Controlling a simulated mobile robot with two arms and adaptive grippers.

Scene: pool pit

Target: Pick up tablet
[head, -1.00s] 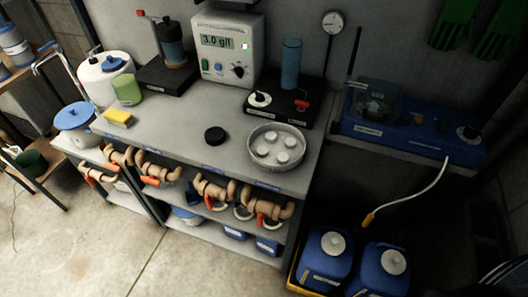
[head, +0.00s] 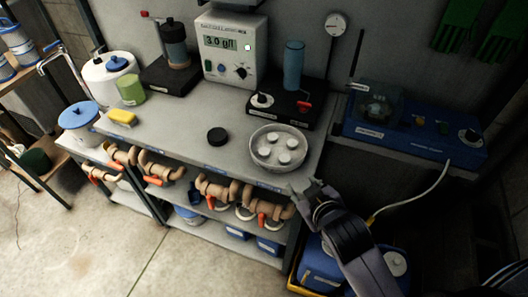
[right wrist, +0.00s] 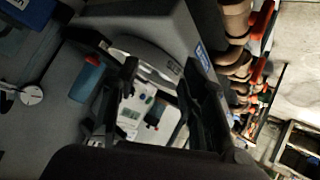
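Several round white tablets (head: 282,149) lie in a shallow grey dish (head: 261,167) near the front right of the bench. My right gripper (head: 306,187) is just in front of and below the dish, off the bench's front right corner, and apart from the tablets. In the right wrist view my right gripper (right wrist: 157,92) has its two dark fingers spread, with nothing held between them. A curved grey rim, seemingly the dish (right wrist: 150,57), shows beyond the fingers. I cannot make out tablets in that view. My left gripper is not in view.
Orange-handled pipes (head: 217,190) hang below the front edge. Blue canisters (head: 320,265) stand below right.

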